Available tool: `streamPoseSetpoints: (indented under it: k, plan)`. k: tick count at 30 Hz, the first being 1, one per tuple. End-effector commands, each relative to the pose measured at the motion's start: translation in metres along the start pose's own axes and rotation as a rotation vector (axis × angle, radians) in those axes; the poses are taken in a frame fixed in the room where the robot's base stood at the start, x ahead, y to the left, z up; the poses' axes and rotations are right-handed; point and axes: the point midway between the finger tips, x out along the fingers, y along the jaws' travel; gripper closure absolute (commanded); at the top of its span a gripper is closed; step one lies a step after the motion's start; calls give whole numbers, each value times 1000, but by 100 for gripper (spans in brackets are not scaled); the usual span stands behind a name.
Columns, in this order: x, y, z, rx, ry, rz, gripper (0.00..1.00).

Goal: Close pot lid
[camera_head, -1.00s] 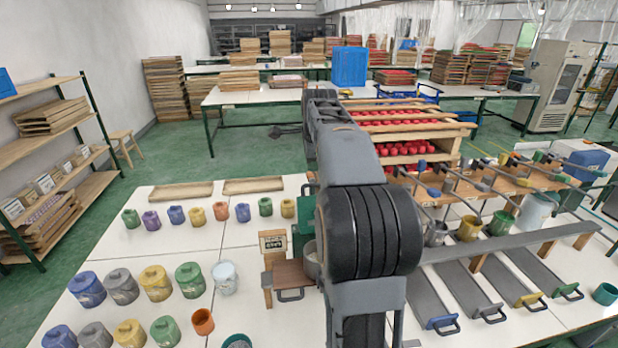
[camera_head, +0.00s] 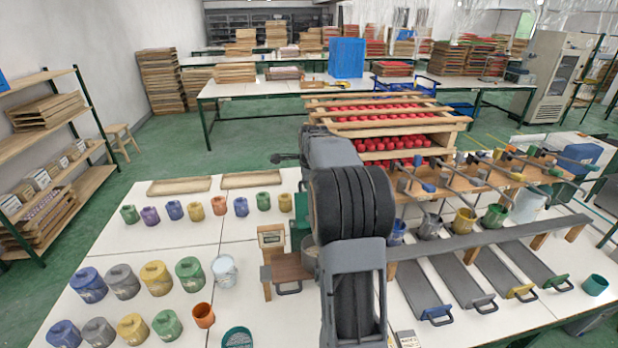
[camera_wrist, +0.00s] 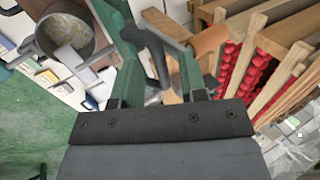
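A grey pot with a brownish, mottled inside (camera_wrist: 66,38) stands open at the upper left of the wrist view. In the head view, a grey pot (camera_head: 308,258) is mostly hidden behind my arm. Several lidded pots, including a yellow one (camera_head: 155,279) and a green one (camera_head: 190,274), stand at the left. I cannot identify a separate loose lid.
A wooden rack of red pieces (camera_head: 395,145) stands behind the table. Small coloured cups (camera_head: 197,210) line the left back. Dark sloped channels (camera_head: 465,278) and paint pots (camera_head: 465,220) occupy the right. A brown board (camera_head: 290,268) lies beside my arm.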

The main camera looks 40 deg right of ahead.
Motion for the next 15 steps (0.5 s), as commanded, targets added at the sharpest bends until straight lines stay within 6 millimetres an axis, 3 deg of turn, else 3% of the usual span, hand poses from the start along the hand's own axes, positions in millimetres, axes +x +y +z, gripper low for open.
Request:
streamPoseSetpoints:
  k: [4, 15]
  plan:
    - [0, 0, 0, 0, 0, 0, 63]
    - [0, 0, 0, 0, 0, 0, 98]
